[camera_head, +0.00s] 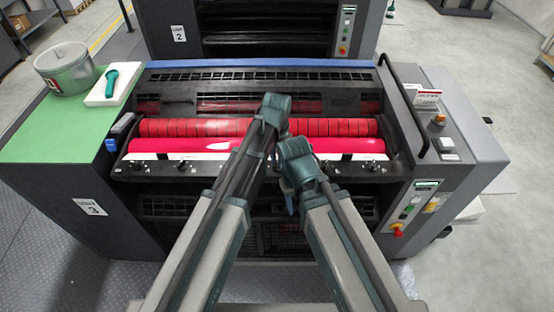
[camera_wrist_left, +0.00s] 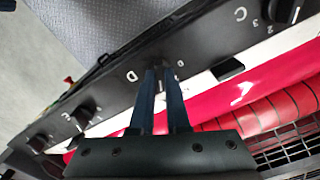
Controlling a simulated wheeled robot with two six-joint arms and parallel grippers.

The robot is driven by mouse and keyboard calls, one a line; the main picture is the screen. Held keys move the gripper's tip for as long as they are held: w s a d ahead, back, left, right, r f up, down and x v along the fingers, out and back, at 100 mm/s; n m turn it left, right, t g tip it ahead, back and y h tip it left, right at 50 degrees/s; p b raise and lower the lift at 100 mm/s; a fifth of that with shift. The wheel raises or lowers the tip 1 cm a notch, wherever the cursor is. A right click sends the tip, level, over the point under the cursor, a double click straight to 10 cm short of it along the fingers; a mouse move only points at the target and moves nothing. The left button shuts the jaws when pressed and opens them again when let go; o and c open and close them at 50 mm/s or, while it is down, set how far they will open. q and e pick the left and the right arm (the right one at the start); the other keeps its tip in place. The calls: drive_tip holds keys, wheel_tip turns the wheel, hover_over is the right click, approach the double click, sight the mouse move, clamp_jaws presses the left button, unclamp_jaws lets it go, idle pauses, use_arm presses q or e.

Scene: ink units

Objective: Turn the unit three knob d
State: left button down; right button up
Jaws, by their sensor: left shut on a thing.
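Unit three (camera_head: 92,207) is the dark press section with red rollers and a row of small black knobs along its front panel. In the left wrist view, the white letter D (camera_wrist_left: 131,76) is printed on the black panel. My left gripper (camera_wrist_left: 162,70) has its two dark blue fingers shut on knob d beside that letter; the fingertips hide most of the knob. In the head view my arms cover this part of the panel. My right arm's wrist (camera_head: 297,150) is over the middle of the panel, and its fingertips cannot be made out.
Neighbouring knobs (camera_wrist_left: 83,116) sit on both sides along the panel. The red rollers (camera_head: 215,127) lie behind it. A bent black handle bar (camera_head: 403,110) rises on the right. A tin (camera_head: 67,70) and a white tray (camera_head: 115,88) stand on the green top at left.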

use_arm(q)
drive_tip(key=m, duration=0.5)
drive_tip(key=shift+m, duration=2.3)
drive_tip(key=c, duration=0.9)
unclamp_jaws()
drive_tip(key=shift+r, duration=0.1)
wheel_tip(320, 180, up, 14)
drive_tip(key=p, duration=1.3)
drive_tip(key=shift+p, duration=0.4)
